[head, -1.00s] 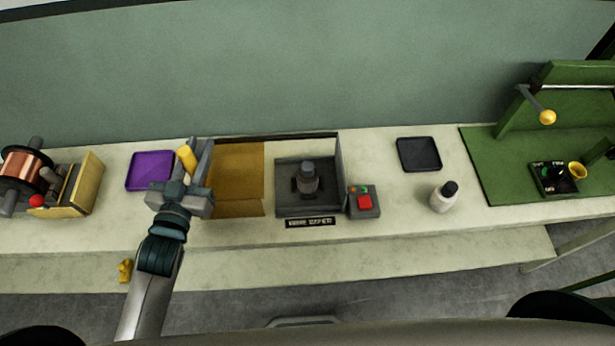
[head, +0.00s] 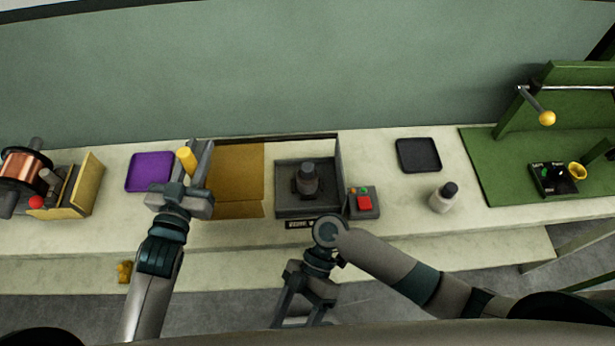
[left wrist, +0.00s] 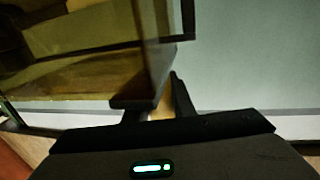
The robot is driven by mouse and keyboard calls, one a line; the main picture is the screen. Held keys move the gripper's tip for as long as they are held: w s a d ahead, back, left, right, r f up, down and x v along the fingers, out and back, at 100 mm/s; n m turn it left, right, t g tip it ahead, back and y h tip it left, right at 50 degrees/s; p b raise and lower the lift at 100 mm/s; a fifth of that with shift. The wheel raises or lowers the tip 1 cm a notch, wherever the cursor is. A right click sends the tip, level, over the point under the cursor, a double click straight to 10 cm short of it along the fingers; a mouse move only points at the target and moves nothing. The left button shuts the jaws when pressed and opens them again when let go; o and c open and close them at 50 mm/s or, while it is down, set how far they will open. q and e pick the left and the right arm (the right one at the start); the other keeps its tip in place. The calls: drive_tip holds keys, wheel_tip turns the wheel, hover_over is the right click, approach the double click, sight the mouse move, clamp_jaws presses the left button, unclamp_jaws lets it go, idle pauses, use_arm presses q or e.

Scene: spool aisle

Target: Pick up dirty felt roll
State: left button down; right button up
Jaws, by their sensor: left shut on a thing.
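A dark grey upright cylinder (head: 307,178), which looks like the dirty felt roll, stands in an open grey box (head: 290,211) at the middle of the bench. My left gripper (head: 192,160) is shut on a yellow roll (head: 186,159) beside the purple tray, left of the grey box. In the left wrist view the fingers (left wrist: 155,105) show a small tan strip between them; most of the held roll is hidden. My right gripper (head: 299,317) hangs in front of the bench edge, below the grey box. Its fingers are spread and nothing shows between them.
A brown panel (head: 238,172) lies left of the grey box. A purple tray (head: 149,172) and a copper spool (head: 25,169) are at left.

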sight(310, 167)
drive_tip(key=w+r+n+t+h, duration=0.1)
drive_tip(key=w+r+t, duration=0.1)
drive_tip(key=w, duration=0.4)
drive_tip(key=w+d+r+n+t+h, duration=0.1)
drive_tip(key=w+r+t, duration=0.1)
drive_tip(key=w+r, duration=0.2)
drive_tip(key=w+d+r+n+t+h, duration=0.1)
drive_tip(key=w+r, duration=0.1)
drive_tip(key=w, duration=0.7)
drive_tip(key=shift+w+d+r+n+t+h, duration=0.2)
drive_tip(key=shift+w+r+n+t+h, duration=0.1)
drive_tip(key=shift+r+t, duration=0.1)
drive_tip(key=w+d+r+t, duration=0.1)
drive_tip(key=w+r, duration=0.2)
drive_tip(key=w, duration=0.1)
drive_tip(key=w+d+r+t+h, duration=0.1)
drive_tip(key=w+d+r+t, duration=0.1)
drive_tip(key=w+r, duration=0.2)
drive_tip(key=w+d+r+t+h, duration=0.1)
drive_tip(key=w+r+t, duration=0.1)
drive_tip(key=w, duration=0.4)
drive_tip(key=shift+d+r+n, duration=0.3)
drive_tip(key=shift+d+r, duration=0.05)
drive_tip(key=shift+r, duration=0.45)
drive_tip(key=shift+f, duration=0.1)
wheel_tip(310, 167, down, 6)
drive_tip(key=shift+f, duration=0.3)
drive_tip(key=shift+a+f, duration=0.1)
